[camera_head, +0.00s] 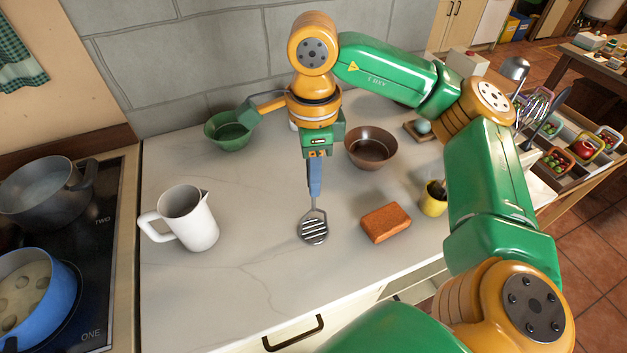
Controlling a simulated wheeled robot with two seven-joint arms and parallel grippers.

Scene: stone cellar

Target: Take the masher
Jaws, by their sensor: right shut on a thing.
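The masher (313,229) has a slotted metal head and a blue handle. It hangs upright, head down, over the middle of the pale counter. My right gripper (316,158), on the green and orange arm, is shut on the top of the blue handle. The head is at or just above the counter; I cannot tell whether it touches. My left gripper is not in view.
A white jug (190,222) stands left of the masher, an orange-brown block (385,222) right. A yellow cup (433,200) is further right. A stove (100,230) with pots is left. Front counter is clear.

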